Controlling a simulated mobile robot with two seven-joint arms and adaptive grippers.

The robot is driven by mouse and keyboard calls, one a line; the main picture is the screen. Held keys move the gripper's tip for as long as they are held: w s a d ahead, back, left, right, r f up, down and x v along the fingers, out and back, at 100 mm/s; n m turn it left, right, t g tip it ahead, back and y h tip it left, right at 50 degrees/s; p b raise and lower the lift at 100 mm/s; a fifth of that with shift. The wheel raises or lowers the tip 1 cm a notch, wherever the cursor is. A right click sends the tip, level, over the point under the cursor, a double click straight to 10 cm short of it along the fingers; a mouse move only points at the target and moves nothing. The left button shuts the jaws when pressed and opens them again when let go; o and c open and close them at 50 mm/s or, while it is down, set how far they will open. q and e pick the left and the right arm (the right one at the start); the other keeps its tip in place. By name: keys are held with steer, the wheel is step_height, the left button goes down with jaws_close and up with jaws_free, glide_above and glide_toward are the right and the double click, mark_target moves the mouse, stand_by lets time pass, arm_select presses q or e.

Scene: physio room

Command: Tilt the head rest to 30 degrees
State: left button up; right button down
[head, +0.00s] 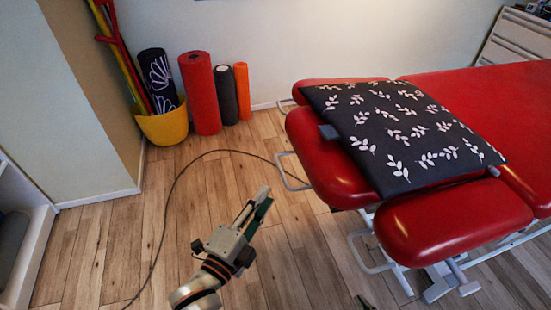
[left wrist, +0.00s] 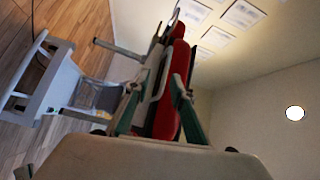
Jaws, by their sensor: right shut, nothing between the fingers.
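The red head rest (head: 325,165) is the middle pad at the near end of the treatment table (head: 440,85). A dark cloth with white leaves (head: 405,130) covers much of it. Its tilt angle cannot be read. My left gripper (head: 264,198) is in front and to the left of the head rest, apart from it, above the floor. In the left wrist view its fingers (left wrist: 158,110) stand apart, with red padding (left wrist: 170,95) beyond them and nothing visibly held. Only a tip of my right gripper (head: 363,302) shows at the bottom edge.
Red side pads (head: 455,220) flank the head rest. Metal loops (head: 290,172) stick out from the table end. A cable (head: 165,215) runs over the floor. Exercise rolls (head: 201,95) and a yellow bucket (head: 163,125) stand by the wall.

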mark_target(281, 171)
arm_select(q)
steer(key=shift+m+h, duration=0.3)
steer(key=shift+m, duration=0.3)
steer(key=x, duration=0.3)
steer(key=r+x, duration=0.1)
steer(key=x, duration=0.5)
steer(key=shift+s+r+b, duration=0.1)
steer(key=shift+r+b, duration=0.1)
steer(key=shift+b, duration=0.2)
jaws_close()
